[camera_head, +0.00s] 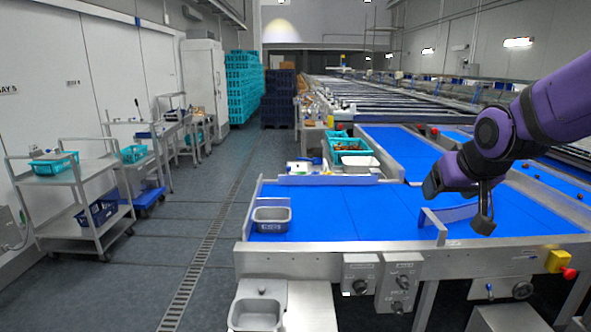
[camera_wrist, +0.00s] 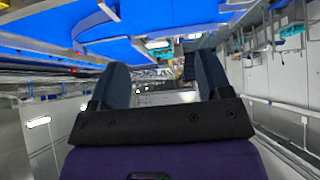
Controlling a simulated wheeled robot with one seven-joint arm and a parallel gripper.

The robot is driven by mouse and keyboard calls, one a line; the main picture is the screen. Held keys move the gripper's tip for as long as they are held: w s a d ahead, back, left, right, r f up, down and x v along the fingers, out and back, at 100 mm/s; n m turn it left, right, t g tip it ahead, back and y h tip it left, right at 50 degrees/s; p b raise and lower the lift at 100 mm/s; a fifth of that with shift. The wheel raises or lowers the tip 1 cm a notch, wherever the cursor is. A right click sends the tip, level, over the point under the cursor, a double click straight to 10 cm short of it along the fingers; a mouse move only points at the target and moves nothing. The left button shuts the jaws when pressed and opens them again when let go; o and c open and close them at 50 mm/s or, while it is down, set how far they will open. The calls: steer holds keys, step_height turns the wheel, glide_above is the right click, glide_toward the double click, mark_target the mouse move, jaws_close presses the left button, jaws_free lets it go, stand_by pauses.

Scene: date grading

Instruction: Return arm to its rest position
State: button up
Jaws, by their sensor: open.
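My purple arm reaches in from the right in the head view, over the blue sorting belt (camera_head: 310,211). My gripper (camera_head: 483,222) hangs at its end above the right part of the belt. In the wrist view my gripper (camera_wrist: 158,85) shows its two dark fingers well apart, with nothing between them. I cannot tell how high the fingertips are above the belt.
A grey tray (camera_head: 271,226) stands at the belt's left front corner. Teal crates (camera_head: 350,147) and a white tray (camera_head: 360,163) stand behind. Steel carts (camera_head: 75,185) line the left wall. A metal guide (camera_head: 448,217) stands near my gripper. The aisle is clear.

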steer(key=s+d+r+g, duration=0.1)
steer(key=s+r+g, duration=0.1)
steer(key=s, duration=1.8)
steer(key=shift+s+d+r+g, duration=0.2)
steer(key=shift+r+g, duration=0.1)
steer(key=shift+r, duration=0.35)
